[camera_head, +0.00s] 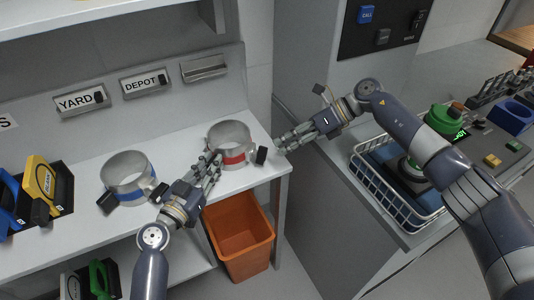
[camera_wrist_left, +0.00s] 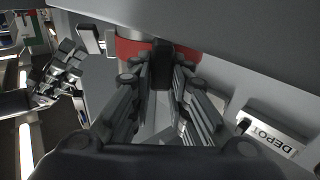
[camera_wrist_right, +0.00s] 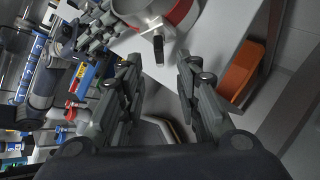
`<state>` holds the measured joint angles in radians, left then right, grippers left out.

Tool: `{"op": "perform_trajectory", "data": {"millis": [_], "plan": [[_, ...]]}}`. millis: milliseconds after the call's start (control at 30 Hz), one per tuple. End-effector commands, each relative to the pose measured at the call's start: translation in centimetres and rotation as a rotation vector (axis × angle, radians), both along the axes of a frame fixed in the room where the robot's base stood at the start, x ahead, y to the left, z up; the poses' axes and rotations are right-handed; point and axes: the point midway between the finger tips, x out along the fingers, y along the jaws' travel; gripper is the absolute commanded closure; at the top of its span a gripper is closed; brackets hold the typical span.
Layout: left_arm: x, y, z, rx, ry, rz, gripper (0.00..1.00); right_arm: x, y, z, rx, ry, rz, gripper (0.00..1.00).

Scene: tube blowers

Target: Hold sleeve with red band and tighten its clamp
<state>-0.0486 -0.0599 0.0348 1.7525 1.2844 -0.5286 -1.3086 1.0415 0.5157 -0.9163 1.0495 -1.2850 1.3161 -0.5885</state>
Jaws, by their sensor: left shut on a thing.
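The sleeve with the red band (camera_head: 232,158) stands upright on the white shelf, a metal ring with a red stripe. Its red band also shows in the left wrist view (camera_wrist_left: 130,48). My left gripper (camera_head: 212,168) is shut on the black grip tab (camera_wrist_left: 162,65) at the sleeve's left side. The sleeve's clamp, with a black-ended lever (camera_head: 261,155), sticks out at its right side; the right wrist view shows this lever (camera_wrist_right: 158,46) ahead of the fingers. My right gripper (camera_head: 290,142) is open and empty, to the right of the clamp and apart from it.
A sleeve with a blue band (camera_head: 128,184) stands to the left on the shelf. An orange bin (camera_head: 240,238) is below the shelf's edge. A white wire basket (camera_head: 385,190) sits on the right counter. DEPOT (camera_head: 146,81) and YARD (camera_head: 80,102) labels mark the back panel.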

Motion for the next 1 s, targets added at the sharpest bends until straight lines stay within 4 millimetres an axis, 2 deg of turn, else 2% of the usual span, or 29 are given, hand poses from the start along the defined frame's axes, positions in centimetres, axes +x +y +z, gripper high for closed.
{"op": "perform_trajectory", "data": {"millis": [100, 300, 500, 767, 800, 933, 1000], "plan": [[0.0, 0.0, 0.2, -0.001, -0.003, 0.0, 1.0, -0.1, 2.1, -1.6, 0.002, 0.003, 0.002, 0.69], [0.0, 0.0, 0.2, -0.001, -0.003, 0.0, 1.0, 0.0, 4.7, -3.5, 0.002, 0.0, 0.001, 0.69], [0.0, 0.0, 0.2, -0.002, -0.004, 0.0, 1.0, 0.1, 5.7, -4.4, 0.001, 0.0, -0.001, 0.69], [0.0, 0.0, 0.2, -0.001, -0.003, 0.0, 1.0, 0.1, 5.8, -4.5, 0.001, -0.001, 0.0, 0.69], [0.0, 0.0, 0.2, -0.001, -0.003, 0.0, 1.0, 0.1, 5.8, -4.5, 0.001, -0.001, 0.0, 0.71], [0.0, 0.0, 0.2, -0.001, -0.003, 0.0, 1.0, 0.1, 5.8, -4.5, 0.001, -0.001, 0.0, 1.0], [0.0, 0.0, 0.2, -0.002, -0.004, 0.0, 1.0, 0.1, 5.8, -4.5, 0.0, -0.001, -0.001, 1.0]]}}
